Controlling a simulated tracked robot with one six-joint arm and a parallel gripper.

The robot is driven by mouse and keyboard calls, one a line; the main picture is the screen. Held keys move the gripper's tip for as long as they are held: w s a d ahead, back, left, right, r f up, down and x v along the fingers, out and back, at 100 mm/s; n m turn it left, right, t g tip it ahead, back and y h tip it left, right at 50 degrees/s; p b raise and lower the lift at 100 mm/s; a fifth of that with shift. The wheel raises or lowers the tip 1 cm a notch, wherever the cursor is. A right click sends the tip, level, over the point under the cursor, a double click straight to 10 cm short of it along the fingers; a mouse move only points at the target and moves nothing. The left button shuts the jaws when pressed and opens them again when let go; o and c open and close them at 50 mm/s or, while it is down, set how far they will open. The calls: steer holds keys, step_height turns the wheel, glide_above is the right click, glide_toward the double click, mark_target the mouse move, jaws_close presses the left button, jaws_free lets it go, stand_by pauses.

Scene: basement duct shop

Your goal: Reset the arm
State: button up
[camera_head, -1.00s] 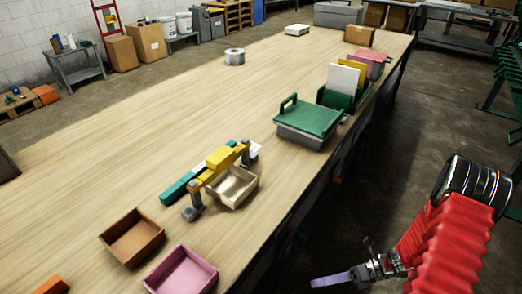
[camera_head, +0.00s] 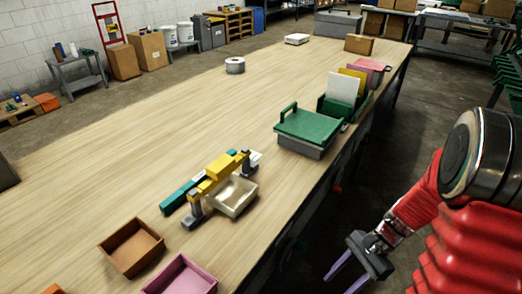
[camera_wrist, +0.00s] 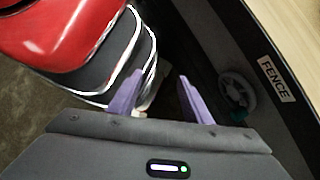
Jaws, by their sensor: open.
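My gripper (camera_head: 347,274) hangs at the lower right in the head view, beside the table's right edge and over the floor. Its two purple fingers stand apart with nothing between them. In the wrist view my gripper (camera_wrist: 155,95) also shows open and empty, with part of my own red and black body close by at the upper left. My red arm is folded at the right of the head view.
The long wooden table (camera_head: 150,140) holds a green-lidded box (camera_head: 308,130), a yellow and grey frame (camera_head: 217,178), a brown tray (camera_head: 132,245) and a pink tray (camera_head: 182,277). A "FENCE" label (camera_wrist: 276,78) shows in the wrist view.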

steer(key=s+a+r+n+t+h, duration=0.1)
steer(key=a+r+n+t+h, duration=0.1)
steer(key=r, duration=0.6)
steer(key=s+a+r+n+t+h, duration=0.1)
steer(key=s+r+n+t+h, duration=0.1)
steer(key=r+n, duration=0.5)
steer(key=s+a+r+n+t+h, duration=0.1)
steer(key=r+n+t, duration=0.3)
steer(key=r, duration=0.7)
steer(key=shift+s+a+n+t+h, duration=0.15)
steer(key=shift+a+n+t+h, duration=0.15)
steer(key=shift+a+n+h, duration=0.45)
